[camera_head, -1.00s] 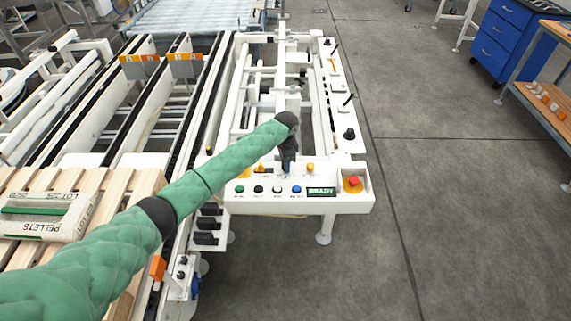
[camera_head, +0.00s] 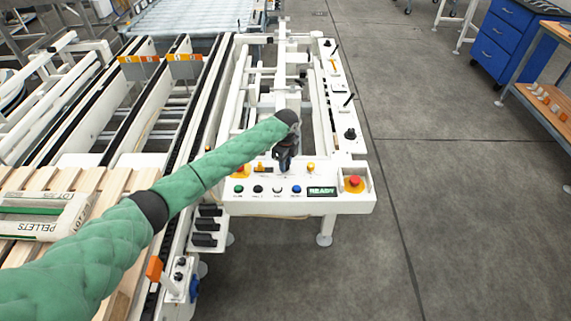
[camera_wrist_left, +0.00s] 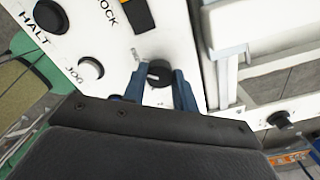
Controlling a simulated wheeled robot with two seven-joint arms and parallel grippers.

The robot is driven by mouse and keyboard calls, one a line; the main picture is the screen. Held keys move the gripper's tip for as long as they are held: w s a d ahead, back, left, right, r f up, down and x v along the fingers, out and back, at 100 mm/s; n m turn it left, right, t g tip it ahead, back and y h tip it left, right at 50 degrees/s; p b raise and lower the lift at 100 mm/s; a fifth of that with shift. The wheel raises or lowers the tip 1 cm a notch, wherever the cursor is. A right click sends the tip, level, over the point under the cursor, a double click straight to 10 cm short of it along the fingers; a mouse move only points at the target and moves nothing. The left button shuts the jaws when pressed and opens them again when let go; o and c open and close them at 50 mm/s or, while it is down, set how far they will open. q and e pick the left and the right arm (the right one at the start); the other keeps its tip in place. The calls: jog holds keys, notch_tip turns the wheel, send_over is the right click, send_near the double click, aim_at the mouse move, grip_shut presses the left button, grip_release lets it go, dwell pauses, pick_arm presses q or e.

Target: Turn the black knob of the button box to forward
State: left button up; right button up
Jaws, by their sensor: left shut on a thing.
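The button box (camera_head: 300,206) is a white panel at the front end of the white machine frame, with a row of buttons and a green READY display (camera_head: 322,191). My left gripper (camera_head: 284,168) points down onto the panel behind the buttons and hides the knob in the head view. In the left wrist view the black knob (camera_wrist_left: 158,74) sits between the two blue-grey fingertips, which are closed on its sides. A short white mark shows on the knob. The small print around it is too blurred to read. My right gripper is out of view.
A red button (camera_head: 354,181) on a yellow base stands at the panel's right. Yellow parts (camera_head: 310,167) stand close to the gripper. The left wrist view shows a JOG button (camera_wrist_left: 90,68) beside the knob. A pellet bag (camera_head: 45,215) lies on slats at left.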

pick_arm(q)
jog(key=shift+m, duration=0.5)
jog(key=shift+r, duration=0.1)
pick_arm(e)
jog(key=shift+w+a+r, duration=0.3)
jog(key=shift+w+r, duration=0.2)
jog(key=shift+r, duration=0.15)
pick_arm(q)
jog(key=o, duration=1)
jog(key=shift+c, duration=0.2)
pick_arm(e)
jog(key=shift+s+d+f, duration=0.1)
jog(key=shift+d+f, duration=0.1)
pick_arm(q)
jog(key=shift+r+b, duration=0.3)
jog(key=shift+b, duration=0.05)
notch_tip(320, 180, up, 6)
jog(key=shift+f+b, duration=0.1)
jog(key=shift+b, duration=0.9)
jog(key=shift+r, duration=0.65)
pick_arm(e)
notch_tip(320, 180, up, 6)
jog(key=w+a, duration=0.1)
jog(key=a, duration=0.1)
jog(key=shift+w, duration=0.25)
